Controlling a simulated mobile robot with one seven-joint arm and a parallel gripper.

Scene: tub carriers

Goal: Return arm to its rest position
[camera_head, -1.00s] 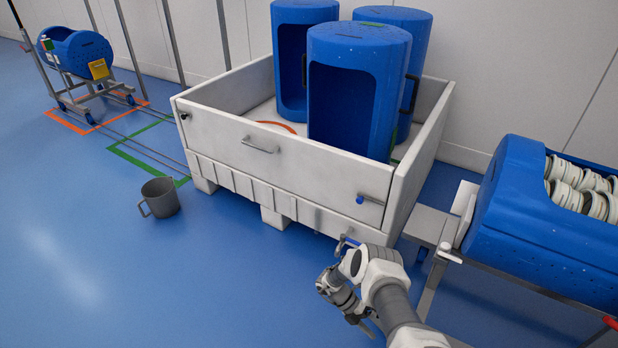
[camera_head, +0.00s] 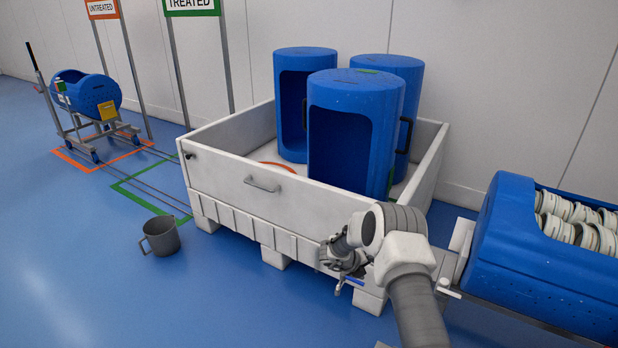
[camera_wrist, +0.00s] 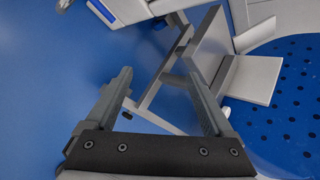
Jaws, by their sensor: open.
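My arm is bent in front of the white box's near right corner in the head view. My gripper (camera_wrist: 160,78) shows in the wrist view with its two grey fingers spread apart and nothing between them. Behind the gap are the floor and parts of a grey metal frame (camera_wrist: 177,60). In the head view the arm's end is small and dark beside the box's front wall, and the fingers are hard to make out there.
The white box (camera_head: 225,185) holds several upright blue tubs (camera_head: 350,150). A blue tub (camera_head: 540,270) with stacked pale discs lies on a frame at right. A grey jug (camera_head: 160,237) stands on open blue floor at left. Another tub trolley (camera_head: 92,98) stands farther back.

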